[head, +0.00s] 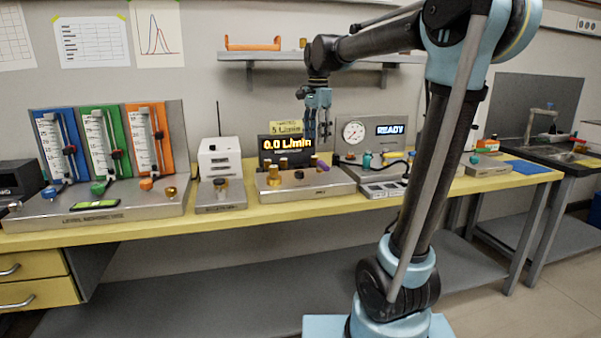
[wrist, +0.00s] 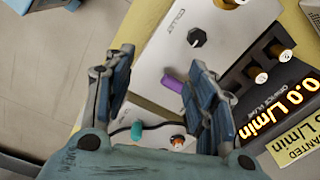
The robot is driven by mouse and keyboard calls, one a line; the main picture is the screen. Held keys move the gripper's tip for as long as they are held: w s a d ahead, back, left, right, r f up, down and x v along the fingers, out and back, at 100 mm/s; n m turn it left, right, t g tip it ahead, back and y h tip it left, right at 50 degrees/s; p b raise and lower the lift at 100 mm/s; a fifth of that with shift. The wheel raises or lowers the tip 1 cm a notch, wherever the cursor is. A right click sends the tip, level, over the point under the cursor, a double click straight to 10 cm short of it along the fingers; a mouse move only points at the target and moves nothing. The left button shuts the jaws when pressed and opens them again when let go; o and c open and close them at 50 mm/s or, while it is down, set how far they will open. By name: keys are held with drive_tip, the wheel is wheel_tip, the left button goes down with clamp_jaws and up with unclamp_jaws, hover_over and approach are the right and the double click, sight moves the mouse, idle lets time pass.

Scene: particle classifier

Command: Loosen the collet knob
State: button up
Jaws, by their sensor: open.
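A silver unit (head: 336,184) stands on the yellow bench below a display reading 0.0 L/min. In the wrist view, its panel (wrist: 160,55) carries the word COLLET along one edge. A black knob (wrist: 196,37) with a white pointer mark stands near that word; it also shows in the head view (head: 298,174). A brass knob (head: 274,178) is to its left, cut off by the top edge in the wrist view (wrist: 229,3). A purple cylinder (wrist: 172,84) lies at the other side. My gripper (head: 318,138) is open and empty above the unit; its fingers (wrist: 163,62) point down.
The display (wrist: 265,105) stands behind the knobs, close to my fingers in the picture. Small brass knobs (wrist: 277,51) sit before it. A gauge unit (head: 355,131) is to the right, a white box (head: 220,158) and flowmeters (head: 103,145) to the left. A shelf (head: 270,56) hangs above.

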sight(299, 176)
drive_tip(key=w+a+r+m, duration=0.2)
drive_tip(key=w+a, duration=0.3)
drive_tip(key=a, duration=0.1)
wheel_tip(299, 176, down, 17)
drive_tip(key=shift+d+r, duration=0.1)
drive_tip(key=shift+d, duration=0.05)
idle(0.4)
drive_tip(key=shift+c, duration=0.5)
drive_tip(key=c, duration=1)
